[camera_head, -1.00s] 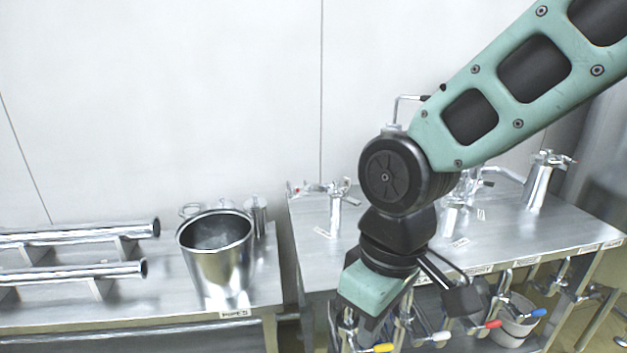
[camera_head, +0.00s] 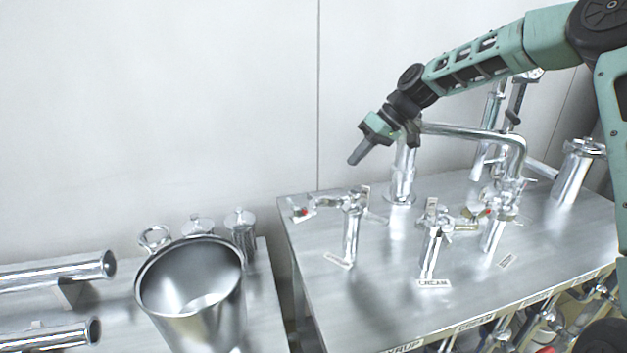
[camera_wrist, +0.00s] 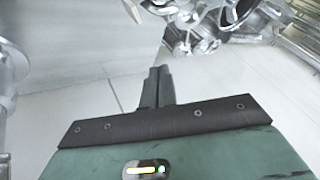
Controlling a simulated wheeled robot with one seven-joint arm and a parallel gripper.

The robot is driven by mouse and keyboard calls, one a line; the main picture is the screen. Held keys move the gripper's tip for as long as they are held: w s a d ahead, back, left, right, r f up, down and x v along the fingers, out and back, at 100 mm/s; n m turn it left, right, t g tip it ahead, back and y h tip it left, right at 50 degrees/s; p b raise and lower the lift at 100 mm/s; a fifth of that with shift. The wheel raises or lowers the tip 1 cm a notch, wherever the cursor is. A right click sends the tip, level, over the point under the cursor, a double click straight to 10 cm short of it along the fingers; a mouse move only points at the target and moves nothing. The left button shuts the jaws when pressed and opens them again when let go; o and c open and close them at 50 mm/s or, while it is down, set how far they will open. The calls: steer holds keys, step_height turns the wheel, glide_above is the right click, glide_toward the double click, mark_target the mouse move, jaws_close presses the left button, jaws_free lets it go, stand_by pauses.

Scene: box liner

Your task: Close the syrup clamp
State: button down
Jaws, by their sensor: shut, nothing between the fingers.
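The left post (camera_head: 350,235) stands upright on the steel table, behind the front-edge label that seems to read SYRUP (camera_head: 402,346). A shiny clamp fitting (camera_head: 353,201) sits on its top, with a part reaching left to a red-tipped end (camera_head: 302,212). I cannot tell whether this clamp is open or closed. My gripper (camera_head: 357,158) is shut and empty, above and apart from the fitting, pointing down-left. In the wrist view its dark fingers (camera_wrist: 157,86) are together. Metal fittings (camera_wrist: 195,28) show beyond them at upper right; I cannot tell which.
A second post labelled CREAM (camera_head: 432,250) stands to the right. A tall bent pipe (camera_head: 470,132) rises behind it. A steel bucket (camera_head: 190,285) and pipes (camera_head: 55,275) are on the left table (camera_head: 115,318). The wall is close behind.

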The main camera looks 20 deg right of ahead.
steer(key=a+f+p, duration=0.3)
steer(key=a+f, duration=0.5)
steer(key=a, duration=0.1)
steer(key=shift+w, duration=0.35)
